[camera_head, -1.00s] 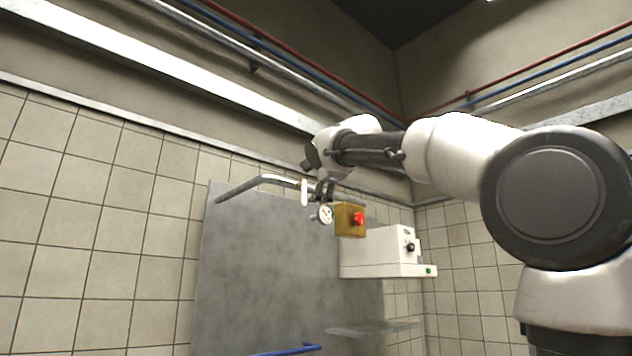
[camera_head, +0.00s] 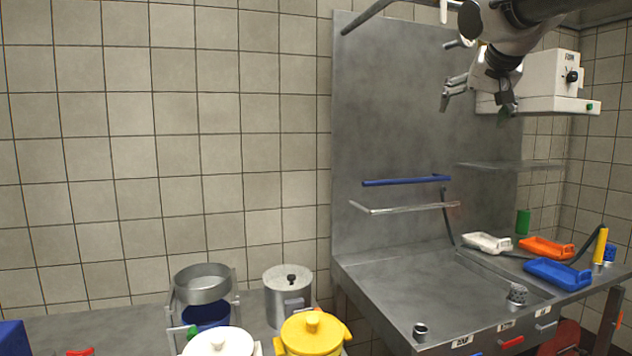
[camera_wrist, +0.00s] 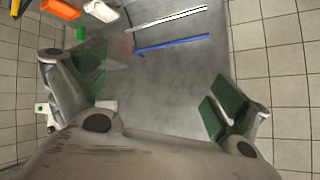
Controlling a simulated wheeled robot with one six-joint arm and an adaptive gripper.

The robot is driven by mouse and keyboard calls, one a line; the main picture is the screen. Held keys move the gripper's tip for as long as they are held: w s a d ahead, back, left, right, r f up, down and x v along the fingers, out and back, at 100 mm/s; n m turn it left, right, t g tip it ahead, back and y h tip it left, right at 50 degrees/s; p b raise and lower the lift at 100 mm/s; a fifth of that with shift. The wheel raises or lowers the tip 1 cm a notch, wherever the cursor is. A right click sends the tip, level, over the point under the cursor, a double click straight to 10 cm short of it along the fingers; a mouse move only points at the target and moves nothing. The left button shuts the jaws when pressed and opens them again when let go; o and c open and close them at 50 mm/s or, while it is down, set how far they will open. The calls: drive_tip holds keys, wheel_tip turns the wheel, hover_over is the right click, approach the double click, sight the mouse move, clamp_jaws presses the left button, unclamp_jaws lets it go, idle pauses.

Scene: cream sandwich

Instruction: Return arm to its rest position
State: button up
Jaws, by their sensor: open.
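My gripper (camera_head: 480,98) is at the upper right of the head view, in front of the steel back panel and the white wall machine. Its fingers are spread apart and point down and left, with nothing between them. In the wrist view my gripper (camera_wrist: 158,98) shows two wide-apart fingers with green pads, and the grey panel lies between and beyond them. My arm (camera_head: 515,30) comes in from the top right corner of the head view.
A white machine (camera_head: 540,80) is mounted behind my gripper. Below are a steel sink counter (camera_head: 440,300), a blue rail (camera_head: 405,181), and white, orange (camera_head: 545,247) and blue (camera_head: 557,273) trays. Pots, including a yellow one (camera_head: 312,335), stand lower left. The tiled wall at left is clear.

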drive_tip(key=s+d+f+n+g+y, duration=0.1)
drive_tip(key=s+f+n+g, duration=0.4)
drive_tip(key=s+f, duration=2.1)
drive_tip(key=shift+s+d+f+g, duration=0.4)
drive_tip(key=shift+d+f+g, duration=0.3)
drive_tip(key=shift+f, duration=0.95)
